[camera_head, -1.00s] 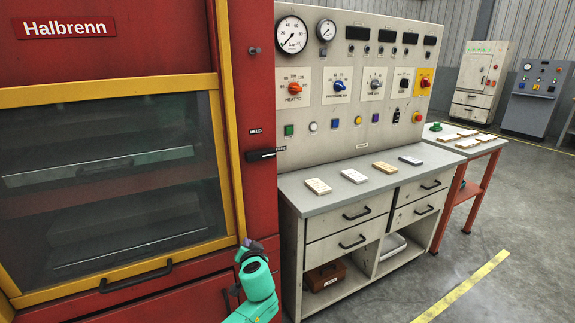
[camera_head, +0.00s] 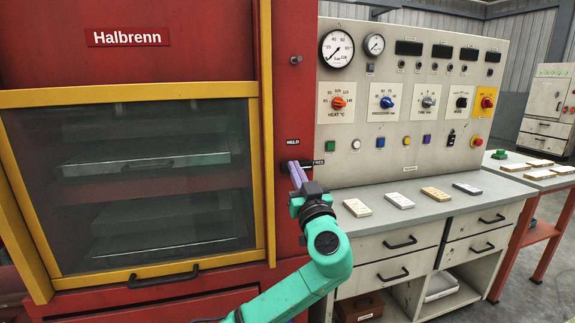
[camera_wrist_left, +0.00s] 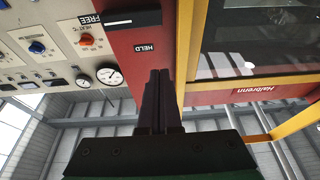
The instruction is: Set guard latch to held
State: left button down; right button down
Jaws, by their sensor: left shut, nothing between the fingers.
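The guard latch is a black lever (camera_head: 306,163) on the red press post. In the head view it lies roughly level, its right end beside the FREE label (camera_head: 318,162). The HELD label (camera_head: 293,142) is above it. In the wrist view the latch (camera_wrist_left: 132,20) shows near the top edge, by the FREE label (camera_wrist_left: 88,18), with the HELD label (camera_wrist_left: 145,47) below it. My left gripper (camera_head: 295,167) is shut and empty, its fingertips in front of the latch and partly hiding it. Whether they touch it I cannot tell. My right gripper is out of view.
The yellow-framed guard window (camera_head: 130,185) stands left of the post. The control panel (camera_head: 420,115) with gauges and knobs is to the right, above a grey counter (camera_head: 430,210) carrying several small blocks.

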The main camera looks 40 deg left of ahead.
pick_arm(q)
jog(key=p+x, duration=0.1)
jog(key=x, duration=0.3)
jog(key=p+x, duration=0.1)
jog(key=x, duration=0.2)
jog(key=shift+a+r, duration=0.35)
jog(key=f, duration=0.3)
jog(key=shift+w+a+f+p, duration=0.25)
jog(key=shift+w+a+p, duration=0.05)
jog(key=shift+a+p, duration=0.05)
jog(key=shift+f, duration=0.4)
